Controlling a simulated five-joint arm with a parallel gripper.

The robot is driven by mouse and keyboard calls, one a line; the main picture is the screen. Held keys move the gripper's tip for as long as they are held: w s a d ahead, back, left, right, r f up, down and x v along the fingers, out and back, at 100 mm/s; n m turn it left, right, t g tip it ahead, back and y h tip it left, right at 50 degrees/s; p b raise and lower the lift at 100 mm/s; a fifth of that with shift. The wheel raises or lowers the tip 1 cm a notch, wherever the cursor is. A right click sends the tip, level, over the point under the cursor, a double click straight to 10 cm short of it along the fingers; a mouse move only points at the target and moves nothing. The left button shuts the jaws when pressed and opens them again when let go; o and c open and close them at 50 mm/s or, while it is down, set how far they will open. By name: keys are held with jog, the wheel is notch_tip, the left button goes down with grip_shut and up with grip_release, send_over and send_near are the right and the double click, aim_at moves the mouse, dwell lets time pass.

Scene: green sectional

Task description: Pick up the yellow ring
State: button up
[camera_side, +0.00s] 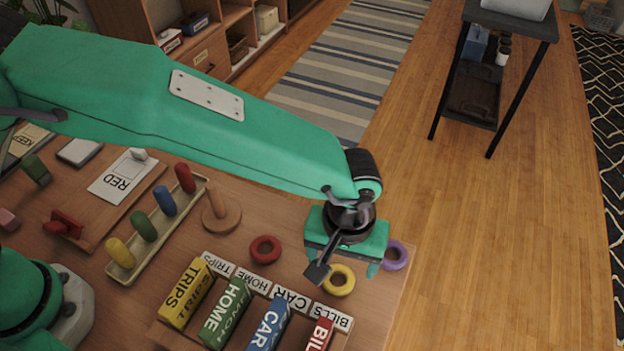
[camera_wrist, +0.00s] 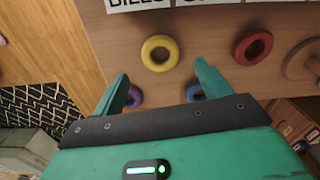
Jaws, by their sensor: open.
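The yellow ring (camera_side: 339,280) lies flat on the wooden table near its right edge, partly overlapped by my gripper in the side view. In the wrist view the whole yellow ring (camera_wrist: 159,52) shows ahead of the fingertips, roughly centred between them. My gripper (camera_side: 341,265) is open and empty, with its green fingers pointing down at the table. In the wrist view the two fingers of my gripper (camera_wrist: 162,74) stand wide apart, and the ring is beyond them, not between them. The exact height of the fingertips above the table is hard to tell.
A purple ring (camera_side: 396,255) lies right of my gripper by the table edge. A red ring (camera_side: 265,249) lies to its left. A blue ring (camera_wrist: 194,90) is partly hidden by a finger. A wooden peg (camera_side: 221,212) and labelled boxes (camera_side: 225,310) stand nearby.

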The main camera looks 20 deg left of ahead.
aim_at(338, 280)
jog(key=shift+f, duration=0.1)
jog(key=shift+a+f, duration=0.1)
jog(key=shift+f, duration=2.45)
jog(key=shift+c, duration=0.3)
jog(key=c, duration=1)
